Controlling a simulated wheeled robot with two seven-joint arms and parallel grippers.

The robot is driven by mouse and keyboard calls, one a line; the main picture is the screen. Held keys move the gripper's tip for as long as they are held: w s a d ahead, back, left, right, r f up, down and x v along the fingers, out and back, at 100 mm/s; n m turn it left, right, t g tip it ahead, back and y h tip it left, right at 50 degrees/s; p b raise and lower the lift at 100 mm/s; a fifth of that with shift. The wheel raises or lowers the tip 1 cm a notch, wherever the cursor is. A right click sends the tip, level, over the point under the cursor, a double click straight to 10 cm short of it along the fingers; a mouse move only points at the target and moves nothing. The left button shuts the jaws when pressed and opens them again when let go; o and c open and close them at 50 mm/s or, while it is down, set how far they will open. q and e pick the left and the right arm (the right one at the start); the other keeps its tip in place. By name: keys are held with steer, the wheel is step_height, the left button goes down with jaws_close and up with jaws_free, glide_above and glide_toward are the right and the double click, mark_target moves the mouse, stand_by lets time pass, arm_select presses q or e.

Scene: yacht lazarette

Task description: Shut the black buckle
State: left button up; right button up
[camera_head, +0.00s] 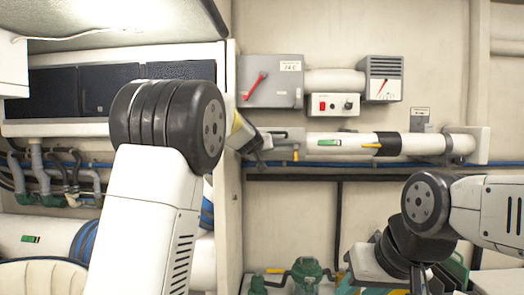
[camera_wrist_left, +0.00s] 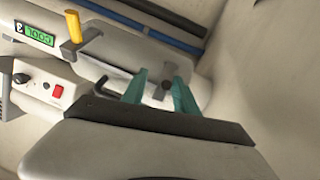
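A white tube (camera_head: 346,143) runs along the back wall, with a green label and a small yellow lever (camera_head: 296,155) near its left end. My left gripper (camera_head: 262,158) is at that left end, partly behind my own arm. In the left wrist view its two teal fingers (camera_wrist_left: 163,92) are apart, with a dark round knob (camera_wrist_left: 167,87) between them and a gap on each side. A black hooked piece (camera_wrist_left: 103,87) stands out just left of the fingers; I cannot tell whether it or the knob is the black buckle. My right gripper is low at the right, its fingers not clear.
A box with a red switch (camera_head: 333,104) sits just above the tube; it is close to my left gripper in the wrist view (camera_wrist_left: 47,85). A grey box with a red handle (camera_head: 271,82) is higher up. A blue pipe (camera_head: 345,165) runs below. Green fittings (camera_head: 306,272) stand lower.

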arm_select(q)
steer(key=shift+s+a, duration=0.15)
steer(key=shift+a, duration=0.05)
steer(key=v, duration=0.7)
steer(key=shift+s, duration=0.2)
stand_by(0.3)
